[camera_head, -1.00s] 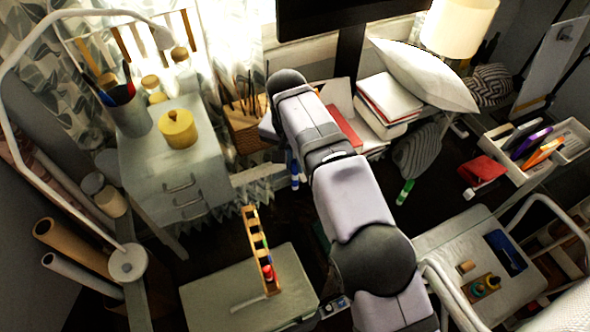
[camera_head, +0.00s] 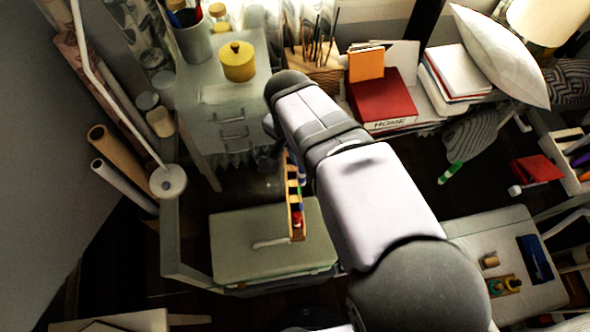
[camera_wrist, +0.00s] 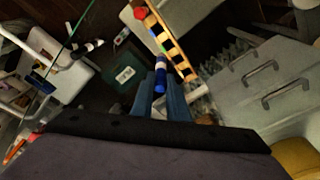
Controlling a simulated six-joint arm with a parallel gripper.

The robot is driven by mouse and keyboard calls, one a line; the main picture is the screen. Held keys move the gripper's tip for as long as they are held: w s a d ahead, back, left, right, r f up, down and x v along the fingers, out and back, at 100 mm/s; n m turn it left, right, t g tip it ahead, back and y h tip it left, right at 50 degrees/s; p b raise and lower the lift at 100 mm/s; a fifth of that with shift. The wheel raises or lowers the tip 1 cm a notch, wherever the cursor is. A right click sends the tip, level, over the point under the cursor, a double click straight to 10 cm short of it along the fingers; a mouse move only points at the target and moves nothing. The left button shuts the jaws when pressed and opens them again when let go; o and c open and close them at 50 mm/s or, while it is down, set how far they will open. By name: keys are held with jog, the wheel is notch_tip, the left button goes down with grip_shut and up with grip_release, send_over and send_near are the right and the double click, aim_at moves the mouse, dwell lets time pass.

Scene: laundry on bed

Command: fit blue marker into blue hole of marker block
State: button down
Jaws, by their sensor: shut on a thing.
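The blue marker (camera_wrist: 160,75) is held upright-looking between the two fingers of my gripper (camera_wrist: 160,88) in the wrist view. Its blue end points toward the camera and its white part away. The marker block (camera_wrist: 172,45) is a long wooden rack with coloured holes, just beyond the marker; I cannot tell whether they touch. In the head view the block (camera_head: 294,200) stands over the grey box, partly hidden by my arm. A red marker (camera_head: 297,220) sits at its near end. My gripper is mostly hidden behind my arm in the head view.
The grey box lid (camera_head: 245,245) lies below the block. The drawer cabinet (camera_head: 232,110) stands behind it, with a yellow pot (camera_head: 238,62) on top. A green marker (camera_head: 450,172) lies on the dark floor at right.

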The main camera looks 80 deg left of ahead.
send_near(295, 197)
jog(key=shift+w+d+f+p, duration=0.2)
jog(key=shift+d+f+p, duration=0.3)
jog(key=shift+p, duration=0.1)
jog(key=shift+w+d+f+p, duration=0.15)
jog(key=shift+d+f+p, duration=0.25)
jog(key=shift+f+p, duration=0.2)
jog(key=shift+f, duration=0.1)
jog(key=shift+f, duration=0.1)
jog(key=c, duration=1.7)
grip_release()
jog(key=r+b, duration=0.1)
jog(key=r, duration=0.3)
jog(key=s+r+b, duration=0.1)
jog(key=r, duration=0.3)
jog(key=d+r+b, duration=0.1)
jog(key=r, duration=0.3)
jog(key=shift+s+r, duration=0.2)
